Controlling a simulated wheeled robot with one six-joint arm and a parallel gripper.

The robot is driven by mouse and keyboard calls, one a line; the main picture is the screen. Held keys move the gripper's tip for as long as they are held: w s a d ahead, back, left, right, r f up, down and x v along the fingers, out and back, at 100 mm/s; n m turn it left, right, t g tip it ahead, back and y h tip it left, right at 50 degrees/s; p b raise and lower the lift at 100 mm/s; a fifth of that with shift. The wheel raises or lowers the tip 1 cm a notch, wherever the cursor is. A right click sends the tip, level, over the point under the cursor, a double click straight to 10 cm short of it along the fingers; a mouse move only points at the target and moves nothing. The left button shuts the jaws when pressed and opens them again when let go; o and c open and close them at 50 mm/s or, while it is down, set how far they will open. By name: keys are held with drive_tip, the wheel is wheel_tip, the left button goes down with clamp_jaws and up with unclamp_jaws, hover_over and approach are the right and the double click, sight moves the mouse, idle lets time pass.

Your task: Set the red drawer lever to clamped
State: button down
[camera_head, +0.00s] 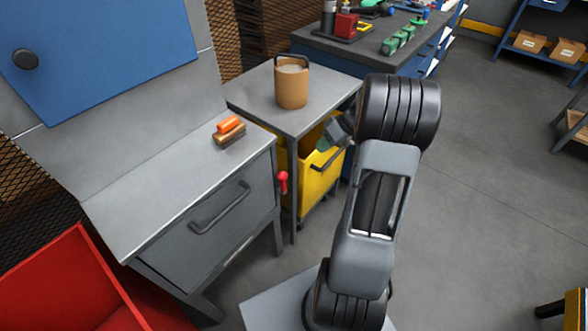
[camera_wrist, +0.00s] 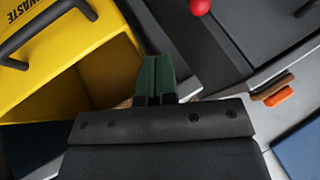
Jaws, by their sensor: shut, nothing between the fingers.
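The red drawer lever (camera_head: 283,182) sits on the right side of the grey drawer cabinet (camera_head: 225,235), near its front edge, with its red knob at the top and a thin end pointing down. In the wrist view only its round red knob (camera_wrist: 199,6) shows, cut by the top edge. My gripper (camera_wrist: 156,72) has green fingers that are shut together and empty. They are apart from the lever, below and left of the knob in the wrist view. In the head view my arm hides most of the gripper. The lever's marked positions cannot be read.
A yellow waste bin (camera_head: 318,180) stands under the small table (camera_head: 330,97), close to my gripper. A tan bucket (camera_head: 291,88) is on that table. An orange-handled brush (camera_head: 229,130) lies on the cabinet top. A red container (camera_head: 65,285) stands at lower left.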

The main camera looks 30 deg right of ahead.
drive_tip(key=shift+f, duration=0.1)
drive_tip(key=b, duration=0.1)
approach(282, 183)
drive_tip(key=w+f, duration=0.4)
drive_tip(key=shift+s+a, duration=0.2)
drive_tip(key=shift+a, duration=0.3)
